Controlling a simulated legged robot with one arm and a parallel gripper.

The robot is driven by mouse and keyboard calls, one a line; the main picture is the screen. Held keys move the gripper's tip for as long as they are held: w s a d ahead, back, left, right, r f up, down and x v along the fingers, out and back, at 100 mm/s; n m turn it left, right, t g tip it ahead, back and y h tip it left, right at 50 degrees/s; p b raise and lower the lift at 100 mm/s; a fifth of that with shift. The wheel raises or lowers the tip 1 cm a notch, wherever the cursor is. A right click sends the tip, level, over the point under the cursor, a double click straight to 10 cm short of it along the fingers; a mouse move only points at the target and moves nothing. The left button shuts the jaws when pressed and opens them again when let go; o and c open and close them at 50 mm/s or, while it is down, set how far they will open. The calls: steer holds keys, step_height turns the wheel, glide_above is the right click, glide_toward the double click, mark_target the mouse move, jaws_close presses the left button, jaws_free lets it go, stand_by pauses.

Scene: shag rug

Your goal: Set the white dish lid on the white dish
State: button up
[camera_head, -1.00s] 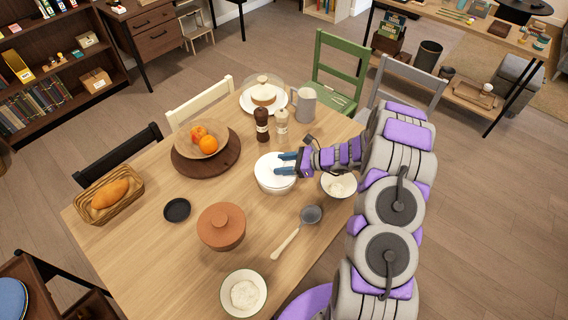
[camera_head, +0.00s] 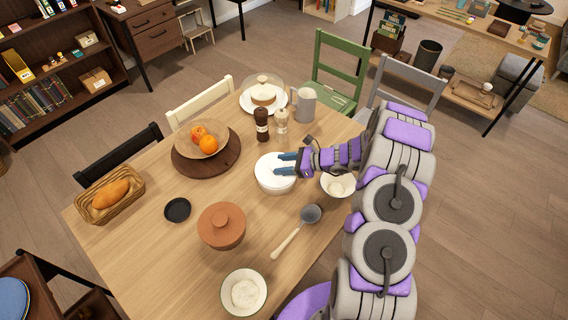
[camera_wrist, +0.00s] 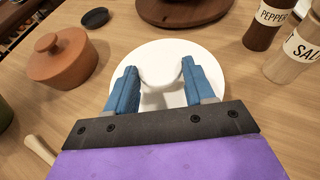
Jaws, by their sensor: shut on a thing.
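The white dish (camera_head: 276,187) stands on the table near its middle. The white dish lid (camera_head: 267,168) is on top of the dish or very close over its rim; I cannot tell whether it is fully seated. My gripper (camera_head: 287,164) reaches in from the right above the lid. In the wrist view my gripper (camera_wrist: 155,70) has its blue fingers on either side of the lid's white knob, shut on it. The lid (camera_wrist: 208,62) spreads out below the fingers there and hides the dish's inside.
A terracotta pot (camera_head: 221,228) stands to the front left. A ladle (camera_head: 298,229) and a small bowl (camera_head: 338,185) lie to the front and right. The pepper mill (camera_head: 262,124) and salt mill (camera_head: 281,120) stand behind the dish. A fruit bowl (camera_head: 187,147) is at the back left.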

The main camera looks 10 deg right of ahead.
steer(key=shift+f, duration=0.5)
stand_by(0.6)
steer(key=o, duration=0.9)
steer(key=shift+p+v, duration=3.05)
steer(key=shift+v, duration=2.5)
steer(key=shift+a+r, duration=0.1)
steer(key=shift+a, duration=0.05)
